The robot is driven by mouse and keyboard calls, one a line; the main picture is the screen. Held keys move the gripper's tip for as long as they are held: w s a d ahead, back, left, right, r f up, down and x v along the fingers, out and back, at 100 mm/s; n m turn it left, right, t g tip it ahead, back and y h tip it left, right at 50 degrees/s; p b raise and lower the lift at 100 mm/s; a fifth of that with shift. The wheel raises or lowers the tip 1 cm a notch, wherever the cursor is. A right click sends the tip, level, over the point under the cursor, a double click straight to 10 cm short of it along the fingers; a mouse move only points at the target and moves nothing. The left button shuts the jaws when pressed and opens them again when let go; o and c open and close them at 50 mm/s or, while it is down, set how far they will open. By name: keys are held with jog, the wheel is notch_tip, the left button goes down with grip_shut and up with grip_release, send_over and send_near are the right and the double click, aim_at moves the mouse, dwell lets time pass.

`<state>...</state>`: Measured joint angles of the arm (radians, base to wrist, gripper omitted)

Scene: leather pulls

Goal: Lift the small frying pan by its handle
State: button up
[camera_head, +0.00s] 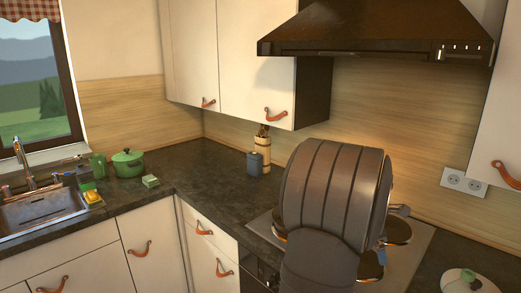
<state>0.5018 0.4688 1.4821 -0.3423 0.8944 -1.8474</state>
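My own arm's large dark rounded link fills the lower middle of the view and covers much of the hob (415,262). My gripper's fingers cannot be made out; they are hidden behind the link or out of sight. A dark round pan-like shape with a copper-coloured edge (398,232) shows just right of the link. Another dark round shape (371,267) shows below it, partly covered. A short grey piece (400,210) sticks out above the upper one; I cannot tell if it is a handle. Which shape is the small frying pan is unclear.
A range hood (375,32) hangs above the hob. A dark blue canister (254,163) and a wooden utensil holder (263,150) stand behind left. A green pot (127,163) sits near the sink (40,208). A white lidded dish (468,282) is at lower right. The corner counter is mostly clear.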

jog(key=c, duration=1.2)
jog(key=shift+o, duration=0.2)
jog(key=w+a+r+n+g+h, duration=0.15)
jog(key=a+n+h, duration=0.25)
jog(key=a+n, duration=0.45)
jog(key=w+a+r+n+g+h, duration=0.15)
jog(key=a+n+h, duration=0.3)
jog(key=a, duration=0.75)
jog(key=s+a+f+n+t+h, duration=0.1)
jog(key=a+f+n+t+h, duration=0.1)
jog(key=a+f+n, duration=0.5)
jog(key=s+a+f+n+t+h, duration=0.1)
jog(key=a+f+n+t+h, duration=0.15)
jog(key=a, duration=0.95)
jog(key=shift+w+d+f, duration=0.1)
jog(key=shift+w+d, duration=0.35)
jog(key=shift+d, duration=2.45)
jog(key=shift+w+d+f, duration=0.1)
jog(key=shift+w+d, duration=0.3)
jog(key=shift+d, duration=2.5)
jog(key=shift+w+d+f, duration=0.1)
jog(key=shift+w+d, duration=0.35)
jog(key=shift+d, duration=2.45)
